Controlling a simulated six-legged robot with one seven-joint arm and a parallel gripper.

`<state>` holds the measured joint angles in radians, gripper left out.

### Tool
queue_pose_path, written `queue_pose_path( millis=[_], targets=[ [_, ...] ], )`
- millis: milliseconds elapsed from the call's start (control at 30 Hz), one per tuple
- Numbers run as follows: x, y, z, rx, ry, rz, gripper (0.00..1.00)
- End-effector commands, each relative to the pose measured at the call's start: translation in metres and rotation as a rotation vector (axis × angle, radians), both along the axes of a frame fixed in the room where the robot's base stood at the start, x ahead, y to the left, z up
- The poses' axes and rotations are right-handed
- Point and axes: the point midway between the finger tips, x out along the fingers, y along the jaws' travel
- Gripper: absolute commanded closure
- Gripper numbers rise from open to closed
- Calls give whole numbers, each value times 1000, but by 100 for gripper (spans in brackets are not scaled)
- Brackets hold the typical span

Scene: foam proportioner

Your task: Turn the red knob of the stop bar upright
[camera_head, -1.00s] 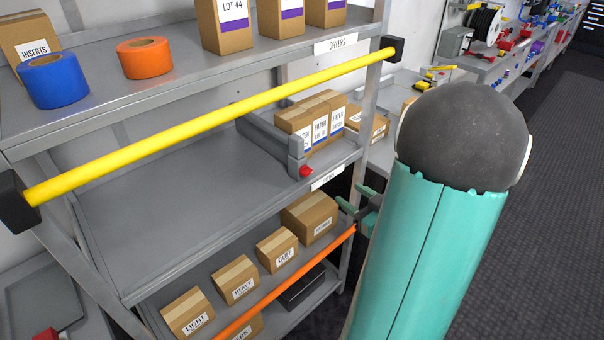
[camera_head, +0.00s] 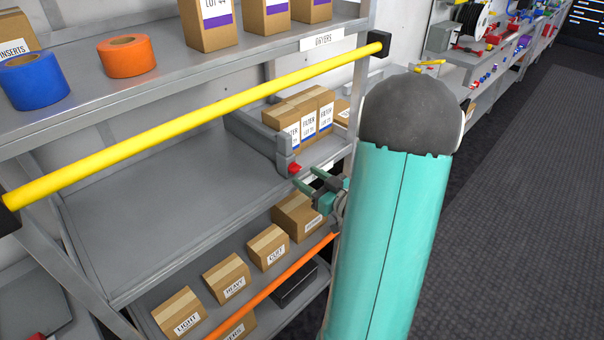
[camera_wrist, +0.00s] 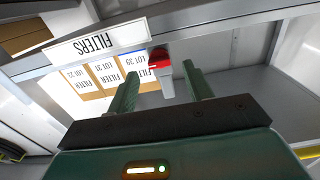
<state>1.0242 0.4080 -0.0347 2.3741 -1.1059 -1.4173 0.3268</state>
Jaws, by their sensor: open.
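The red knob (camera_head: 294,168) sits at the front end of the grey stop bar (camera_head: 257,137) on the middle shelf, beside the filter boxes. My gripper (camera_head: 308,178) is open and empty, close in front of the knob at the shelf's front edge. In the wrist view its two green fingers (camera_wrist: 162,76) are spread apart. I cannot tell whether either finger touches the knob.
Filter boxes (camera_head: 307,113) stand right of the stop bar. A yellow bar (camera_head: 190,120) crosses the shelf front above, and an orange bar (camera_head: 270,288) runs below. Labelled boxes (camera_head: 226,277) stand on the lower shelf. The middle shelf (camera_head: 160,215) left of the stop bar is clear.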

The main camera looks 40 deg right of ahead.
Motion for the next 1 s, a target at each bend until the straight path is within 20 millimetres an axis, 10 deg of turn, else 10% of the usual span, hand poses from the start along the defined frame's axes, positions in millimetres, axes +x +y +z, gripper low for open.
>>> queue_pose_path(
  millis=[533, 767, 1000],
  targets=[
    [31, 0, 0, 0, 1, 1, 49],
    [31, 0, 0, 0, 1, 1, 94],
    [31, 0, 0, -14, 1, 1, 94]
  ],
)
